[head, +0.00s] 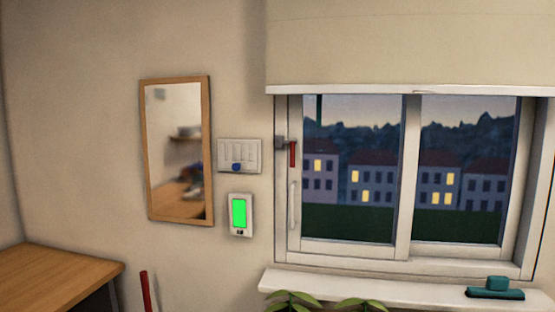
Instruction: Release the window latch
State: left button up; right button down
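The window (409,180) is on the right half of the head view, with two white-framed panes side by side. The window latch (292,152) is on the left side of the window frame. It has a grey mount and a red lever that hangs down. A white vertical handle (292,205) is below it on the same frame. Neither of my grippers shows in the head view.
A wood-framed mirror (179,150), a switch plate (239,155) and a panel with a green screen (239,214) hang left of the window. Below are a white sill (390,288) with a teal tool (495,288), plant leaves (293,300) and a wooden table (55,275).

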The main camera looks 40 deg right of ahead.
aim_at(293, 158)
jog(key=i+j+z, duration=0.15)
jog(key=i+z, duration=0.25)
jog(key=i, duration=0.15)
jog(key=i+j+z, duration=0.35)
jog(key=i, duration=0.15)
